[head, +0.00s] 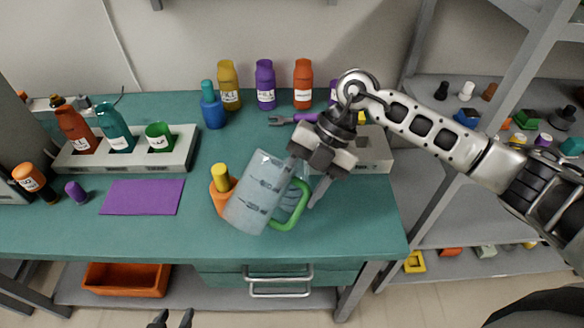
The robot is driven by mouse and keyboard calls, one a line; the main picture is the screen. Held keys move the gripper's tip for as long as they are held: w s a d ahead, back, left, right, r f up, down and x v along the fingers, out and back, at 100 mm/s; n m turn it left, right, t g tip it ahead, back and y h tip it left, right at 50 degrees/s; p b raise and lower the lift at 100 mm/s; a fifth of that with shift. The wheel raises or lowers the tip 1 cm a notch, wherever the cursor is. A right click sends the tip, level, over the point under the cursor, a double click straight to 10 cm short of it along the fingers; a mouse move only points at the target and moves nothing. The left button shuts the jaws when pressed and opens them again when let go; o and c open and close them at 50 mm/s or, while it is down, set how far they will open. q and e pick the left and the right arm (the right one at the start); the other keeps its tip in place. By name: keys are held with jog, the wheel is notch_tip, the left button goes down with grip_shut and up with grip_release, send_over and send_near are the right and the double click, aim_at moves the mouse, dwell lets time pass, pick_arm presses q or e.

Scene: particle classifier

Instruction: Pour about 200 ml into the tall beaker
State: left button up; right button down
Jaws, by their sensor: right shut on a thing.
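A large clear jug (258,192) with dark scale marks and a green handle (297,212) stands out at the middle front of the table, tilted in the picture with its upper end to the upper right. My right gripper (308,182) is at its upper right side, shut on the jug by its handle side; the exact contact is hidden. I cannot tell the liquid level in the jug. I cannot tell whether this jug is the tall beaker; no other clear tall vessel shows. My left gripper (171,319) shows only as two dark, separated fingertips at the bottom edge, empty.
An orange bottle (221,203) with a yellow cap is partly behind the jug. A grey rack (180,158) holds red and teal bottles and a green cup (159,137). Several bottles line the back. A purple mat (142,197) lies left; the teal table (130,235) is clear in front of it.

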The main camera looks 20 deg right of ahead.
pick_arm(q)
jog(key=shift+d+f+b, duration=0.1)
jog(key=shift+f+b, duration=0.15)
jog(key=shift+b, duration=0.35)
pick_arm(e)
jog(key=shift+f+y, duration=0.15)
jog(key=shift+y, duration=0.25)
pick_arm(q)
jog(key=shift+w+d, duration=0.1)
jog(key=shift+w, duration=0.05)
pick_arm(e)
jog(key=shift+f+g, duration=0.1)
jog(key=shift+g, duration=0.3)
pick_arm(q)
jog(key=shift+f+b, duration=0.35)
jog(key=shift+b, duration=0.4)
pick_arm(e)
jog(key=shift+f+y, duration=0.2)
jog(key=shift+y, duration=0.2)
